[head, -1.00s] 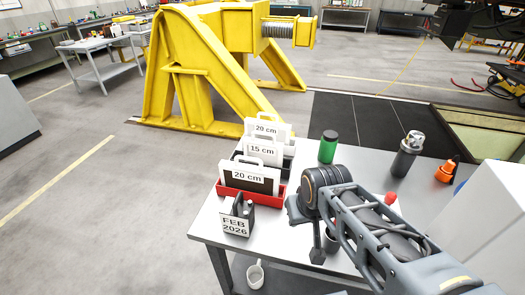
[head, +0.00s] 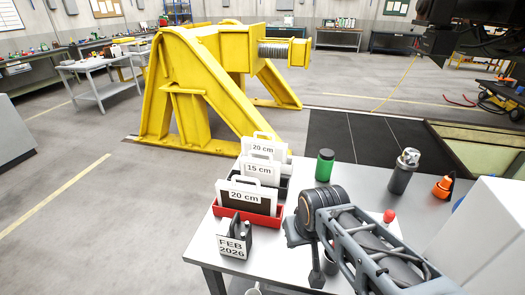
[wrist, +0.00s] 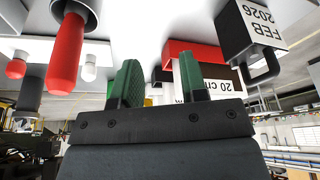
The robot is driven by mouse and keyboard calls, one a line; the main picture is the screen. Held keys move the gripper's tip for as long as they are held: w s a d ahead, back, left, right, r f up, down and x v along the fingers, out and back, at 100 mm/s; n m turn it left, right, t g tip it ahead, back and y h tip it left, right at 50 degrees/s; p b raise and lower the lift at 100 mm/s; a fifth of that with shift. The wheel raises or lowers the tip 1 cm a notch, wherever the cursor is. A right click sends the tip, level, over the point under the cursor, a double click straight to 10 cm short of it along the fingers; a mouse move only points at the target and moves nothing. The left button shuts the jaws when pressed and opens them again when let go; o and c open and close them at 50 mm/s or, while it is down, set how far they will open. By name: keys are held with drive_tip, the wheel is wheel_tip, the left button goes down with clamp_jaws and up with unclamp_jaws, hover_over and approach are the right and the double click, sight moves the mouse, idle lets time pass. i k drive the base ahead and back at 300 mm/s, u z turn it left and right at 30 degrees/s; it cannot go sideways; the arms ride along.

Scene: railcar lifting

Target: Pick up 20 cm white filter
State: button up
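A white filter labelled 20 cm (head: 262,148) stands upright at the back of the row on the table, with a handle on top. A white filter labelled 15 cm (head: 260,169) stands in front of it and partly hides it. A dark-faced filter with a white 20 cm label (head: 248,198) stands nearest, in a red holder (head: 250,214). My gripper (wrist: 157,78) shows its two green fingers apart with nothing between them in the wrist view. That view is upside down, with the red holder (wrist: 200,52) just beyond the fingers. The white 20 cm filter is not clearly visible there.
The table also carries a FEB 2026 calendar (head: 235,240), a green jar (head: 325,165), a flask (head: 403,172) and an orange item (head: 444,187). A white box (head: 490,235) stands at the right. A yellow steel stand (head: 195,95) rises behind the table.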

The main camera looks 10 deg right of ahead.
sight(279, 151)
drive_tip(key=u, duration=2.7)
drive_tip(key=i, duration=2.8)
drive_tip(key=z, duration=3.4)
drive_tip(key=i, duration=2.6)
drive_tip(key=z, duration=0.05)
